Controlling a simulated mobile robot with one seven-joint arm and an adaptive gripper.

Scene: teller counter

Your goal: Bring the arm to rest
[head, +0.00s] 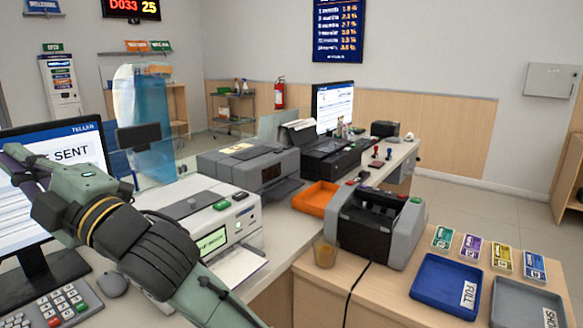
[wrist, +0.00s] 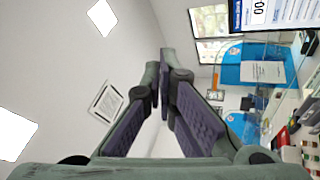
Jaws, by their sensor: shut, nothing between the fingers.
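My arm rises from the bottom of the head view and bends left over the counter. My gripper (head: 18,160), with purple pads, is at the left in front of the teller monitor (head: 70,152). In the wrist view my gripper (wrist: 163,78) has its fingertips together with nothing between them. The wrist camera looks up toward the ceiling and wall, with the room turned on its side.
A white printer (head: 205,210) and a keypad (head: 55,308) are close to the arm. A note counter (head: 375,225), an orange tray (head: 316,198), a blue tray (head: 445,284) and a grey tray (head: 527,303) are to the right. A clear screen (head: 148,120) stands behind.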

